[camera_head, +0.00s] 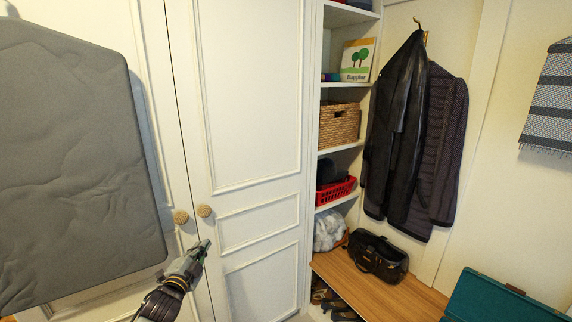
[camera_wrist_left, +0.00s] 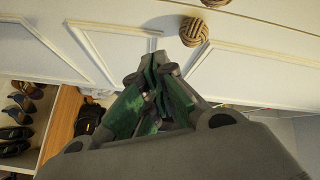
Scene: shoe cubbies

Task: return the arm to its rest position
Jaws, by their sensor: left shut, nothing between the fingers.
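My left gripper (camera_head: 203,246) comes in at the bottom of the head view, in front of the white cabinet doors (camera_head: 245,90). Its fingers are shut and empty, just below the round woven knobs (camera_head: 204,211). In the left wrist view the closed fingers (camera_wrist_left: 158,60) point up toward the white door, with one woven knob (camera_wrist_left: 194,32) beside them on the right. The fingertips look apart from the knob. My right gripper does not show in either view.
A grey padded board (camera_head: 70,165) fills the left side. To the right are shelves with a wicker basket (camera_head: 339,126) and red basket (camera_head: 335,192), hanging coats (camera_head: 410,140), a wooden bench (camera_head: 345,272) with a black bag (camera_head: 378,257), and a teal case (camera_head: 500,300). Shoes (camera_wrist_left: 14,118) sit in cubbies.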

